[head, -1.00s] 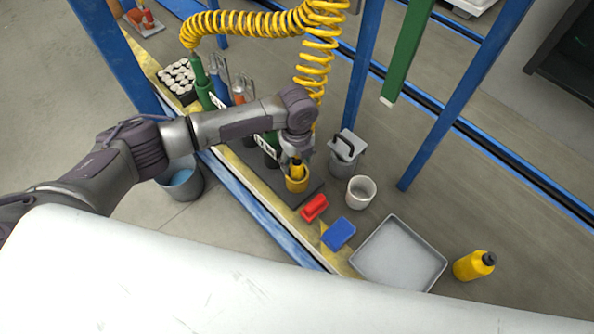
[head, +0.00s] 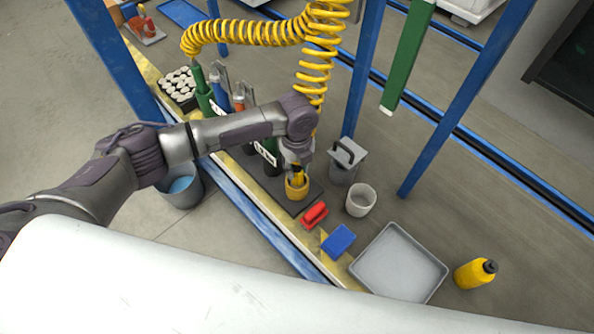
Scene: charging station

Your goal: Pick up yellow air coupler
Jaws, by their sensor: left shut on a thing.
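The yellow air coupler (head: 297,172) shows as a small yellow piece at the rim of a yellow cup-like holder (head: 297,189) on a dark mat. My left gripper (head: 297,165) comes down over the holder from above and is shut on the coupler. My own wrist hides the upper part of the coupler and most of the fingers. I cannot tell whether the coupler's lower end is still inside the holder. My right gripper is not in view.
A red block (head: 314,215), a blue block (head: 339,240), a grey tray (head: 398,262), a white cup (head: 361,199) and a grey container (head: 346,160) stand nearby. A yellow coiled hose (head: 318,75) hangs behind my wrist. A blue post (head: 362,70) rises beyond it.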

